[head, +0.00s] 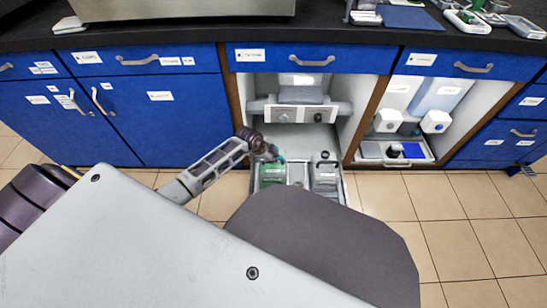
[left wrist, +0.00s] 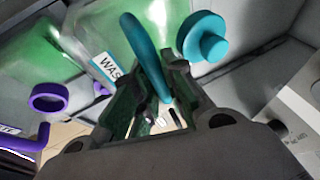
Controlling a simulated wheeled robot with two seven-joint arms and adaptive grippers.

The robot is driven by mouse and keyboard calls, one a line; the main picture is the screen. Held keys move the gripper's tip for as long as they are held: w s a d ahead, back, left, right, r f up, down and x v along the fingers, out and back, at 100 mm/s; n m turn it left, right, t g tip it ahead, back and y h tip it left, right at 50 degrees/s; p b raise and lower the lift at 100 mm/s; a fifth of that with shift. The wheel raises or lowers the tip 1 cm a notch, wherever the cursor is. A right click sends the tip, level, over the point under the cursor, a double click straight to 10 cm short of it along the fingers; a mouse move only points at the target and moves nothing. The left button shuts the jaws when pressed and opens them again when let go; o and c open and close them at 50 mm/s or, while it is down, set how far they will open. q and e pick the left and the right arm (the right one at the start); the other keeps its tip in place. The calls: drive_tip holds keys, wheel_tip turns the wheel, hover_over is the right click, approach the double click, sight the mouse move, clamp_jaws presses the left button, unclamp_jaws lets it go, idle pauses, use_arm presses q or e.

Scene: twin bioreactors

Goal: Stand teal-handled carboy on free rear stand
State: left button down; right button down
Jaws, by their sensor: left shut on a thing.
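The teal-handled carboy (left wrist: 105,40) is clear with green contents and a label starting "WAS". Its teal handle (left wrist: 140,45) and round teal cap (left wrist: 203,38) show in the left wrist view. My left gripper (left wrist: 150,105) is shut on the teal handle. In the head view, the left gripper (head: 268,152) is at the open middle cabinet, above the green carboy (head: 271,173), which is at the left of a pulled-out tray (head: 344,190). I cannot tell whether the carboy is lifted. Which stand is the free rear one is not clear. My right gripper does not show.
A second, grey-looking container (head: 325,176) stands right of the green one. The wrist view shows a purple cap (left wrist: 48,97) and purple handle (left wrist: 40,140) close left. Grey equipment (head: 300,113) fills the cabinet's back. Blue cabinets (head: 170,115) flank it; the floor at right is clear.

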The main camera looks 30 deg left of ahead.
use_arm(q)
drive_tip(key=shift+w+f+b, duration=0.2)
drive_tip(key=shift+f+b, duration=0.35)
drive_tip(key=shift+f, duration=0.5)
drive_tip(key=c, duration=1.8)
unclamp_jaws()
drive_tip(key=shift+s+f, duration=0.15)
drive_tip(key=shift+f, duration=0.05)
drive_tip(key=o, duration=0.3)
drive_tip(key=shift+r, duration=0.15)
